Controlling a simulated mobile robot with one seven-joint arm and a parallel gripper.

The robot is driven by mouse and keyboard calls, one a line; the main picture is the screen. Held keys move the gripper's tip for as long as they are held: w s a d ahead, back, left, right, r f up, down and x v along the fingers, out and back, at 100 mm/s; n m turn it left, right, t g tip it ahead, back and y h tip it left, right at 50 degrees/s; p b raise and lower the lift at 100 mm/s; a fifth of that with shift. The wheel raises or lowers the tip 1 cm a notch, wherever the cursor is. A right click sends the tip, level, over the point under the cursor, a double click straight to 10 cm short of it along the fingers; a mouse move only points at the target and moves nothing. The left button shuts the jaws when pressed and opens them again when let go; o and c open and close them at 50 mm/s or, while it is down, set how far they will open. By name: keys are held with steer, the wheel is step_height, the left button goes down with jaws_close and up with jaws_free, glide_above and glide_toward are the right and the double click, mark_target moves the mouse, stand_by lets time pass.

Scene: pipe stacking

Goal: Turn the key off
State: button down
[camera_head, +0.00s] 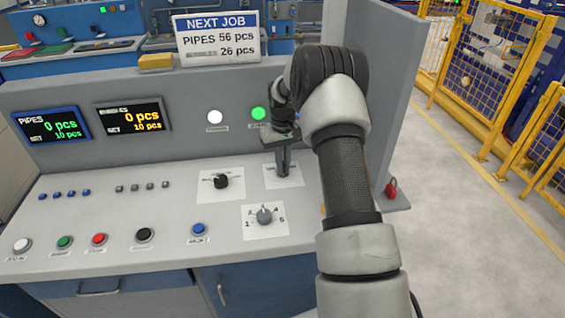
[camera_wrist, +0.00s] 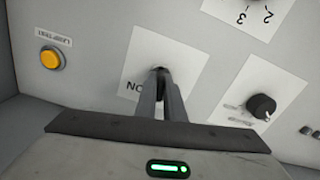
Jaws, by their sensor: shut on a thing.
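My gripper (camera_head: 283,170) points down at the key switch plate (camera_head: 271,183) on the right of the control console. In the wrist view, my gripper's fingers (camera_wrist: 163,85) are close together over the middle of the white key plate (camera_wrist: 135,62), shut on the key. The key itself is almost wholly hidden between and behind the fingertips, with a dark bit at their tips. Letters beginning "NO" show on the plate beside the fingers. The key's angle cannot be made out. A green lamp (camera_head: 258,114) is lit on the upright panel behind my gripper.
A black selector knob (camera_head: 222,181) sits left of the key plate, and a numbered grey dial (camera_head: 264,216) in front of it. A yellow lamp-test button (camera_wrist: 51,59) shows in the wrist view. A red padlock (camera_head: 391,188) hangs at the right side. Several push buttons line the console's front.

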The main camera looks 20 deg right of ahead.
steer(key=n, duration=0.2)
steer(key=shift+n, duration=0.3)
steer(key=n, duration=0.3)
steer(key=c, duration=1.7)
jaws_free()
steer(key=shift+r, duration=0.1)
steer(key=shift+r+p, duration=2.2)
steer(key=shift+r, duration=1.2)
